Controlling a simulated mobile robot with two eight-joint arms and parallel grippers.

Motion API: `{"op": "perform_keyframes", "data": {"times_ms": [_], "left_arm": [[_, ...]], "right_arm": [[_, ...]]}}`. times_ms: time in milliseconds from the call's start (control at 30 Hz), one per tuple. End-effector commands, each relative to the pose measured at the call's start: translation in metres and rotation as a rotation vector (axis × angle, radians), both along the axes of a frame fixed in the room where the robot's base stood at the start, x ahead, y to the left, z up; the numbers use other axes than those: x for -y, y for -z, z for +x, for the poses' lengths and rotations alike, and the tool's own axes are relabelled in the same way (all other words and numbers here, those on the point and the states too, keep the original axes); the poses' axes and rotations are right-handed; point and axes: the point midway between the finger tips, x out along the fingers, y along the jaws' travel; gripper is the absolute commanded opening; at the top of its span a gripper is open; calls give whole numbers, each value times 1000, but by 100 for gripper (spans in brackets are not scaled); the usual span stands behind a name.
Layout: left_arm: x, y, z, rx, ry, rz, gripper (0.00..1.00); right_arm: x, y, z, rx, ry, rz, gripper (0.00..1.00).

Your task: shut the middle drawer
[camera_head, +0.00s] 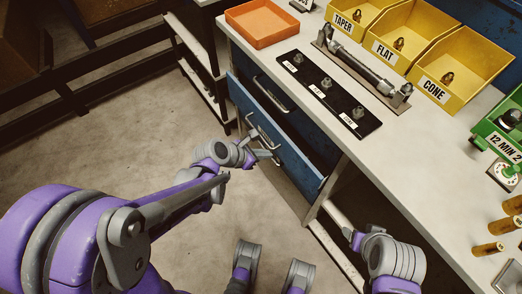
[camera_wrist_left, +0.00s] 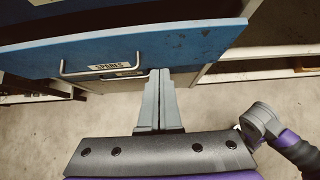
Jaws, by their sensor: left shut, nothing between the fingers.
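A blue drawer front (camera_head: 290,160) with a pale bar handle (camera_head: 262,133) stands pulled out from the workbench; dark drawer space shows behind it. In the left wrist view the blue front (camera_wrist_left: 205,45) carries a SPARES label and the handle (camera_wrist_left: 100,72). My left gripper (camera_head: 272,154) is shut and empty, in front of the drawer's outer face near the handle. In the left wrist view its fingertips (camera_wrist_left: 160,72) overlap the lower edge of the front, right of the handle; contact cannot be told. My right arm shows at lower right; its fingers are not clear.
Above is another drawer with its own handle (camera_head: 271,95). The white benchtop (camera_head: 400,150) holds an orange tray (camera_head: 262,22), a black board (camera_head: 328,92), yellow bins (camera_head: 440,70) and a green bin (camera_head: 497,135). The floor (camera_head: 150,130) left of the drawer is clear.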

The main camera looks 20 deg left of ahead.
Motion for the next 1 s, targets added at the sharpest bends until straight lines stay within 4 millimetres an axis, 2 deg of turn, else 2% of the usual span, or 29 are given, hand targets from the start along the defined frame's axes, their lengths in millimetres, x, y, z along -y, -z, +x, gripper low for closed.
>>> {"op": "perform_keyframes", "data": {"times_ms": [33,233,500,1000], "left_arm": [[6,12,7,0,5,1,0],[24,41,30,-1,5,2,0],[44,35,56,0,3,2,0],[48,35,62,1,3,3,0]], "right_arm": [[0,7,1,-2,0,0,66],[0,20,2,-7,0,0,66],[0,20,2,-7,0,0,66],[0,21,2,-7,0,0,66]]}}
